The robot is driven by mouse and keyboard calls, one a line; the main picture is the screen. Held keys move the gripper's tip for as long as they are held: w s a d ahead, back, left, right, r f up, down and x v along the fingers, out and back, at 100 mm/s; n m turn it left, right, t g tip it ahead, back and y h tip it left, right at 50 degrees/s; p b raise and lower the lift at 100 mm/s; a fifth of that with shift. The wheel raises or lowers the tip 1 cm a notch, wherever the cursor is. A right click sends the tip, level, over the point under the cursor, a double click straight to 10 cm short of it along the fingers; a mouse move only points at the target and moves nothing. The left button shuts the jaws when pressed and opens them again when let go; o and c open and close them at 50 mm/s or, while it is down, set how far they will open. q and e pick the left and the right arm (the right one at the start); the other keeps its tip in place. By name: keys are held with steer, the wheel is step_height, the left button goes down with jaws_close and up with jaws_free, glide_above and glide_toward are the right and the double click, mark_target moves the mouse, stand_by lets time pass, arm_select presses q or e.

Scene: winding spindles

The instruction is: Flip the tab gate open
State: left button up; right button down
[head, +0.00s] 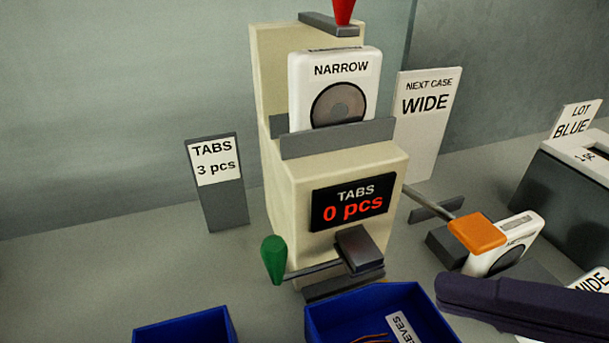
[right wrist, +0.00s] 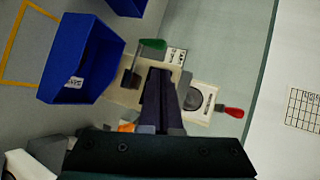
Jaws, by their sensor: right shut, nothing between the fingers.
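The cream dispenser (head: 285,185) stands upright with a display (head: 352,202) reading "TABS 0 pcs". Below it is a dark block, apparently the gate (head: 360,249), over a dark ledge. A thin lever with a green knob (head: 274,258) sticks out to its left; the knob also shows in the right wrist view (right wrist: 153,44). A card (head: 212,165) reads "TABS 3 pcs". My right gripper (head: 442,291) is shut and empty, to the right of and in front of the gate. Its fingers (right wrist: 156,73) overlap the dispenser in the right wrist view. My left gripper is out of view.
A blue bin (head: 325,311) sits in front of the dispenser, another blue bin (head: 185,328) to its left. An orange-topped lever (head: 478,232) and a white case (head: 510,245) are on the right. A red knob (head: 343,10) tops the dispenser. The table at far left is clear.

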steer(key=p, duration=0.2)
glide_toward(279, 254)
steer(key=x, duration=0.6)
steer(key=shift+w+a+f, duration=0.15)
steer(key=shift+w+f, duration=0.1)
steer(key=shift+w, duration=0.15)
steer(key=shift+s+a+r, duration=0.1)
steer(key=shift+a, duration=0.1)
steer(key=a, duration=0.1)
steer(key=s+a+p, duration=0.1)
steer(key=a, duration=0.1)
steer(key=a+p, duration=0.1)
steer(key=shift+s+a, duration=0.15)
steer(key=shift+s, duration=0.1)
